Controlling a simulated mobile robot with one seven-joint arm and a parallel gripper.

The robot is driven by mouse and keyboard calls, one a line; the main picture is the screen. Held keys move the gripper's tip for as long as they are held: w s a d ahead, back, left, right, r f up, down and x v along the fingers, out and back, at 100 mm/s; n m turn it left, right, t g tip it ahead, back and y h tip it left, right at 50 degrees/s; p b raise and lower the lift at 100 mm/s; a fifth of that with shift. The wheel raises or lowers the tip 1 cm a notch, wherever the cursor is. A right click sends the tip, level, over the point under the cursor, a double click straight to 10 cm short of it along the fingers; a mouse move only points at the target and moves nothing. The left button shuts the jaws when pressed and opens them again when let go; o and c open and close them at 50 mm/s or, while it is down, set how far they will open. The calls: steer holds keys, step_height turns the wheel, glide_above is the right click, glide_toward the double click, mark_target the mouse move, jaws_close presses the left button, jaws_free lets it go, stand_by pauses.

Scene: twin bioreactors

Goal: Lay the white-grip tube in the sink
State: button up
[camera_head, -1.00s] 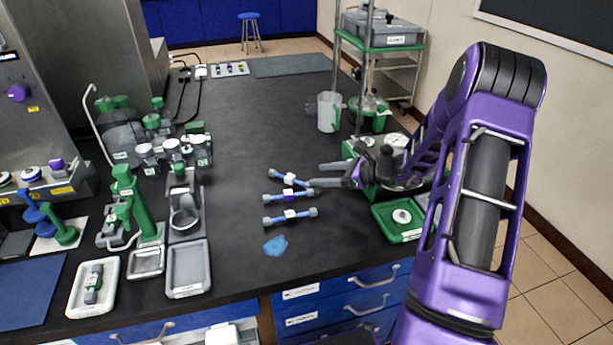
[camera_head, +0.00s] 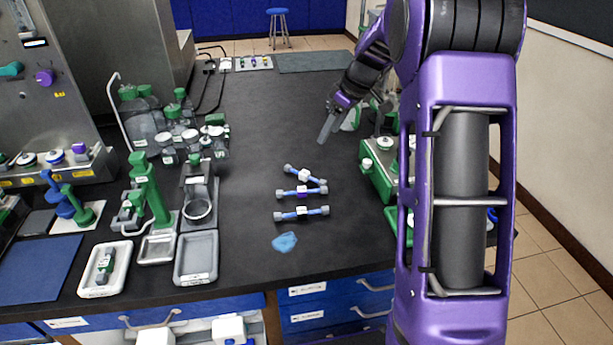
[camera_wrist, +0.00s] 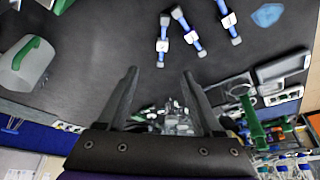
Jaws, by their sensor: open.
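Three blue tubes with grey end caps lie on the black bench. The far, slanted tube (camera_head: 304,175) has a white grip; the middle tube (camera_head: 290,193) shows a purple mark at its grip; the near tube (camera_head: 302,212) has a whitish grip. In the wrist view they lie beyond the fingers, at the top. My gripper (camera_head: 325,130) is open and empty above the bench, behind and right of the tubes; its spread fingers (camera_wrist: 160,72) show in the wrist view. A shallow grey basin (camera_head: 178,270) stands at the front left; I cannot tell whether it is the sink.
A blue patch (camera_head: 285,242) lies in front of the tubes. Green-handled equipment (camera_head: 150,190) and capped bottles (camera_head: 180,120) crowd the left. A green box (camera_head: 377,172) stands right of the tubes. The bench between bottles and tubes is clear.

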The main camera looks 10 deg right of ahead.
glide_above(305, 173)
steer(key=s+d, duration=0.1)
steer(key=d, duration=0.1)
steer(key=f, duration=1.1)
steer(key=shift+s+d, duration=0.2)
steer(key=shift+a+x, duration=0.15)
steer(key=shift+x, duration=1.2)
steer(key=shift+a+x, duration=0.2)
steer(key=shift+x, duration=1.1)
steer(key=shift+s, duration=0.1)
jaws_close()
